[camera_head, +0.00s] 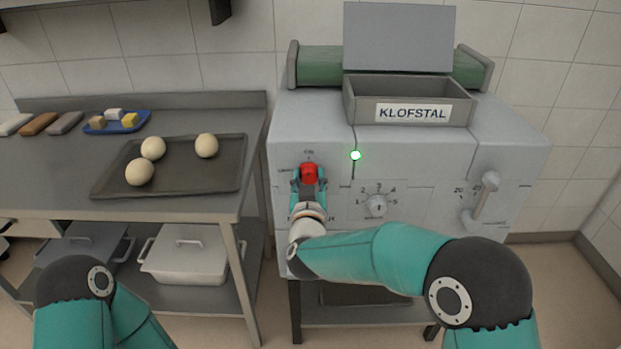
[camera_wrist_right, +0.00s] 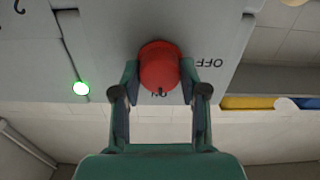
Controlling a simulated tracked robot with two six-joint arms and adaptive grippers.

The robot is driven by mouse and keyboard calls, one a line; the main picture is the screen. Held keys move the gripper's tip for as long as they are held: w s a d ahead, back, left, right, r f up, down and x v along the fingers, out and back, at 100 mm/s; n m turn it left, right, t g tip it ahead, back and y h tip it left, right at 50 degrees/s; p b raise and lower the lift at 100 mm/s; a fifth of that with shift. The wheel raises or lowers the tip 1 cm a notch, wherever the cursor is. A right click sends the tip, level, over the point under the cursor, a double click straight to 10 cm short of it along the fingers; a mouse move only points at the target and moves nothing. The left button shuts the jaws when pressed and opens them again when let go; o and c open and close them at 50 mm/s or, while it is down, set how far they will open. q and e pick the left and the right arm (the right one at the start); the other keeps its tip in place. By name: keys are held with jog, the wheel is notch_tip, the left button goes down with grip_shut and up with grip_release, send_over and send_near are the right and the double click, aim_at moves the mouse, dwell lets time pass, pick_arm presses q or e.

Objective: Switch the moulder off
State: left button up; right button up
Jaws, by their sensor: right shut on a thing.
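The moulder (camera_head: 400,145) is the large grey machine with the KLOFSTAL sign, right of centre in the head view. Its red switch knob (camera_head: 309,172) is on the left of its front panel. My right gripper (camera_head: 309,182) is shut on the knob. In the right wrist view the fingers stand on either side of the red knob (camera_wrist_right: 159,66). The panel appears upside down there. A dark mark on the knob's edge lies by a partly hidden ON label, and OFF (camera_wrist_right: 211,63) reads to the right. A green lamp (camera_head: 355,155) is lit. My left gripper is out of view.
A numbered dial (camera_head: 376,205) and a lever (camera_head: 485,197) are farther right on the panel, above and beyond my right arm. On the left, a steel table (camera_head: 60,172) holds a dark tray (camera_head: 180,186) with three dough balls and a blue tray (camera_head: 95,130).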

jog(key=n+p, duration=0.1)
jog(key=n, duration=0.2)
jog(key=shift+n, duration=0.3)
jog(key=n+p, duration=0.1)
jog(key=n, duration=0.3)
jog(key=shift+a+n, duration=0.15)
jog(key=shift+n, duration=0.15)
jog(key=n+p, duration=0.1)
jog(key=n, duration=0.3)
jog(key=shift+n+p, duration=0.3)
jog(key=shift+p, duration=0.05)
jog(key=n+p, duration=0.1)
jog(key=n, duration=0.2)
jog(key=shift+a+f, duration=0.1)
jog(key=shift+f, duration=0.05)
jog(key=shift+f+n, duration=0.1)
jog(key=shift+n, duration=0.6)
jog(key=shift+f, duration=0.1)
jog(key=o, duration=1.1)
